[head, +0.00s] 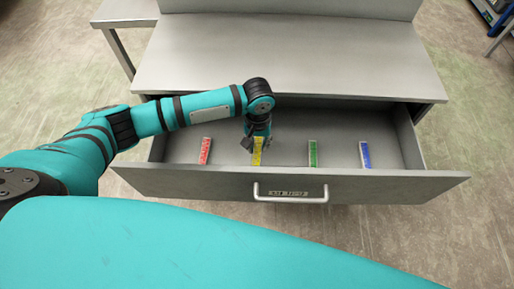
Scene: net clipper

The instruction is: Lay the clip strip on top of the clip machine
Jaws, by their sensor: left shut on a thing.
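My left gripper (256,143) reaches down into an open drawer and is shut on the yellow clip strip (257,156), the second strip from the left. The gripper hides the strip's far end, and I cannot tell whether the strip is lifted off the drawer floor. A red strip (205,151) stands to its left. A green strip (312,153) and a blue strip (365,155) are to its right. I do not see a clip machine that I can identify. My right gripper is not in view.
The open drawer (410,145) has a front panel with a handle (290,196). The bare grey worktop (290,60) lies behind and above it. A smaller side table (125,12) is at the upper left. The drawer floor between the strips is clear.

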